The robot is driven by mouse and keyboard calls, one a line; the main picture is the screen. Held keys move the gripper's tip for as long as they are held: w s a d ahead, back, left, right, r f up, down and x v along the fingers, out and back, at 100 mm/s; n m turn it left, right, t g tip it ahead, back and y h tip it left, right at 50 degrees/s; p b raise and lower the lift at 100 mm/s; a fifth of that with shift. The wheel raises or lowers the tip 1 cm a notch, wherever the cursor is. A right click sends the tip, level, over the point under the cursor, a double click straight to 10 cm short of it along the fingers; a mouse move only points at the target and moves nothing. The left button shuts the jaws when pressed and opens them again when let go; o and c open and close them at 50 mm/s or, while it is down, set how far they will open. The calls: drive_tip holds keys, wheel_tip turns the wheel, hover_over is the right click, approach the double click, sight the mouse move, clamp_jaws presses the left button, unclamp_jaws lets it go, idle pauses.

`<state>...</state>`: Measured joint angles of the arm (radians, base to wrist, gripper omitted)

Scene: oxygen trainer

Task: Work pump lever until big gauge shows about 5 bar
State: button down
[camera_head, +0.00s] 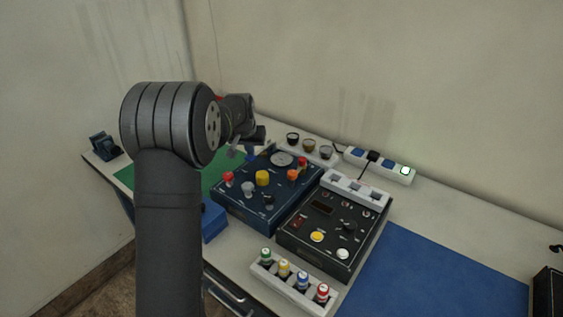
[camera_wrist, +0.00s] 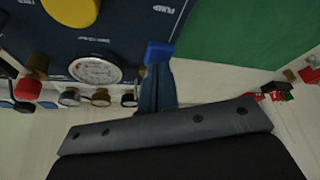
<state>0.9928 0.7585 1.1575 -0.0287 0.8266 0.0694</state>
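The dark blue pump panel (camera_head: 258,200) stands on the table, left of the black box. Its big round white gauge (camera_head: 282,159) also shows in the wrist view (camera_wrist: 95,70); its reading is too small to tell. The word PUMP is printed on the panel in the wrist view. My gripper (camera_head: 240,151) is over the panel's far left side. In the wrist view my gripper fingers (camera_wrist: 160,72) appear close together. A bright blue piece (camera_wrist: 158,53) is at their tips, beside the panel edge; I cannot tell if it is the pump lever's grip or if it is held.
A black control box (camera_head: 330,228) is right of the panel. A white rack (camera_head: 272,281) with several coloured bottles is in front. A power strip (camera_head: 400,171) and small cups (camera_head: 309,146) are behind. A blue mat (camera_head: 430,275) lies clear at right. A green mat is at left.

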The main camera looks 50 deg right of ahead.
drive_tip(key=shift+f, duration=0.5)
drive_tip(key=shift+r, duration=0.1)
drive_tip(key=shift+r, duration=1.8)
